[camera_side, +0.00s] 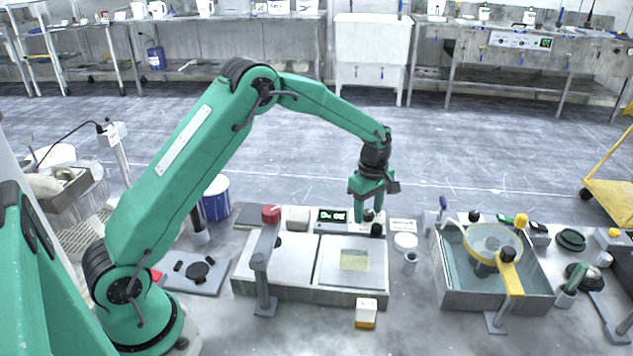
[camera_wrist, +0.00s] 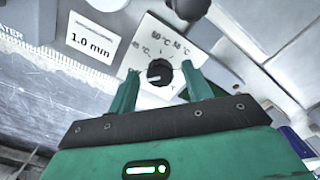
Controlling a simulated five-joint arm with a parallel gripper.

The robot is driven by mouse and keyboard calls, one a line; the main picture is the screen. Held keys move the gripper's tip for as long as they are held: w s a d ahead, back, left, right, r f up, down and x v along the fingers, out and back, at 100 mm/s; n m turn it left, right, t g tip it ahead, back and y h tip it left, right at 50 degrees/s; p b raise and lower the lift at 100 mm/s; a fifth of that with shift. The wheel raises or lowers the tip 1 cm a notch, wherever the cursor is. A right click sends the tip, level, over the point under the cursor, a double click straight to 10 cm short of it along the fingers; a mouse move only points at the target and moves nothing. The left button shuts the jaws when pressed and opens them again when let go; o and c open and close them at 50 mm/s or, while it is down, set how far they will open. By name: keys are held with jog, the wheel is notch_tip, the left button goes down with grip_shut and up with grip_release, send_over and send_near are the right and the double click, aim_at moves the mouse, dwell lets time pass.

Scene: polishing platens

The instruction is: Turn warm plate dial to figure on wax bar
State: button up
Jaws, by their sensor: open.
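My gripper (camera_wrist: 159,70) is open, one finger on each side of the knob; contact is unclear. In the side view my gripper (camera_side: 368,213) points down at the rear of the warm plate (camera_side: 335,280). A small white and orange block (camera_side: 366,314), possibly the wax bar, stands in front; no figure on it is legible.
A label (camera_wrist: 92,38) reading 1.0 mm lies beside the dial. A red-topped post (camera_side: 268,258) stands left on the plate unit, and a pale yellow square (camera_side: 354,260) lies on its right half. A grey tray (camera_side: 452,298) with a yellow-rimmed bowl is at right.

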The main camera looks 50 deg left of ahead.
jog(key=shift+f, duration=0.2)
jog(key=c, duration=1)
